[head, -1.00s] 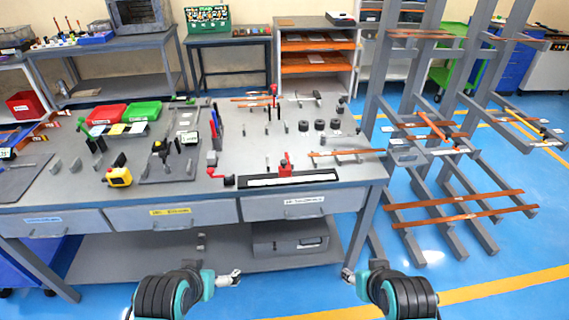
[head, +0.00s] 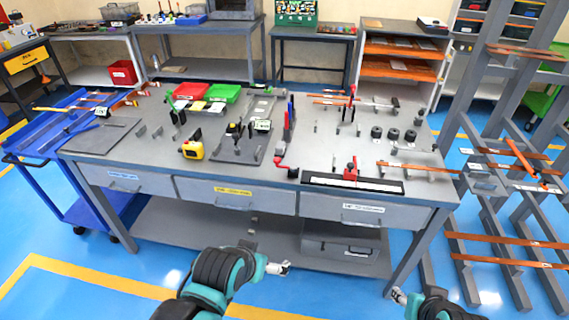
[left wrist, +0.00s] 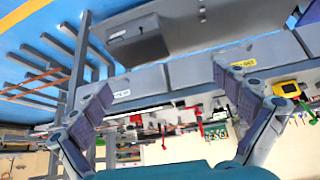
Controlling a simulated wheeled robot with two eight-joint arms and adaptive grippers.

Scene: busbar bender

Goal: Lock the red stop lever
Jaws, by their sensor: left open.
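On the workbench in the head view, a red stop lever (head: 351,168) stands upright on the black-and-white rule strip (head: 335,182) near the front edge. A red handle (head: 281,164) with a dark end lies just left of the strip. My left gripper (head: 286,268) is open and empty, in front of the bench and below its drawers, well apart from the lever. The left wrist view shows its spread fingers (left wrist: 180,98) with nothing between them. My right gripper (head: 398,295) is low at the front right; its finger opening is too small to judge.
The bench (head: 290,205) has drawers and a lower shelf holding a grey case (head: 345,245). A blue cart (head: 45,165) stands left of it. A grey rack (head: 490,185) with copper bars stands close on the right. The blue floor before the bench is clear.

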